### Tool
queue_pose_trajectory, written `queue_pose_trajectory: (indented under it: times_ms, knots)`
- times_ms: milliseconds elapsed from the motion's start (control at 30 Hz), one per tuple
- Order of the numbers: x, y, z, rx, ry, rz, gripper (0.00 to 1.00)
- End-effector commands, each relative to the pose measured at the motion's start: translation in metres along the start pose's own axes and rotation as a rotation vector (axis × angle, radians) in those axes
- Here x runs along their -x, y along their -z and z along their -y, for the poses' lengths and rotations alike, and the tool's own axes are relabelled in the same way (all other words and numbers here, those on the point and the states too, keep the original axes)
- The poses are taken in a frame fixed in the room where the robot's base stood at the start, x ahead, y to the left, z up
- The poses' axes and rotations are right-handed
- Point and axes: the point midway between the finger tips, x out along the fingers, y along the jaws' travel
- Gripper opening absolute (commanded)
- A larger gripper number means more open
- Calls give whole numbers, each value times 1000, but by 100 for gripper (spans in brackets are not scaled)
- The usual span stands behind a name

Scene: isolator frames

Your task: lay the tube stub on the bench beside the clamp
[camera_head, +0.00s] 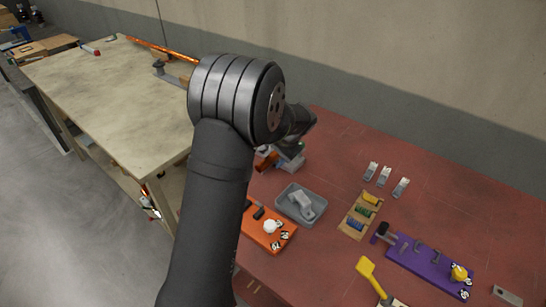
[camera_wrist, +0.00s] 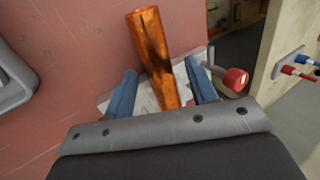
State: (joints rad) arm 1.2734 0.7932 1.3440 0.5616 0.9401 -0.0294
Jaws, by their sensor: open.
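The tube stub (camera_wrist: 154,50) is a copper-coloured cylinder between my gripper's (camera_wrist: 159,88) two blue fingers in the wrist view. The fingers stand apart, with a gap on each side of the stub. The clamp (camera_wrist: 235,80), grey with a red knob, lies beyond and beneath the fingers, partly hidden by them and the stub. I cannot tell whether the clamp grips the stub. In the head view the clamp (camera_head: 290,160) sits at the red bench's far left edge, with a copper end of the stub (camera_head: 266,162) beside it. My arm hides much of this spot.
A grey bin (camera_head: 321,207) with pale parts stands on the red bench (camera_head: 440,170), near an orange board (camera_head: 259,236). A wooden rack (camera_head: 349,226) and a purple board (camera_head: 407,262) lie to the right. A pale table (camera_head: 95,95) stands left, beyond a gap.

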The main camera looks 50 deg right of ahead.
Motion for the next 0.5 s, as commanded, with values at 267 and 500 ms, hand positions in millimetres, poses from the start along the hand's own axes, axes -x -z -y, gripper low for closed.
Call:
queue_pose_trajectory:
  times_ms: [267,500]
  knots:
    - [1,0,0,0,0,0,26]
    - [1,0,0,0,1,-1,0]
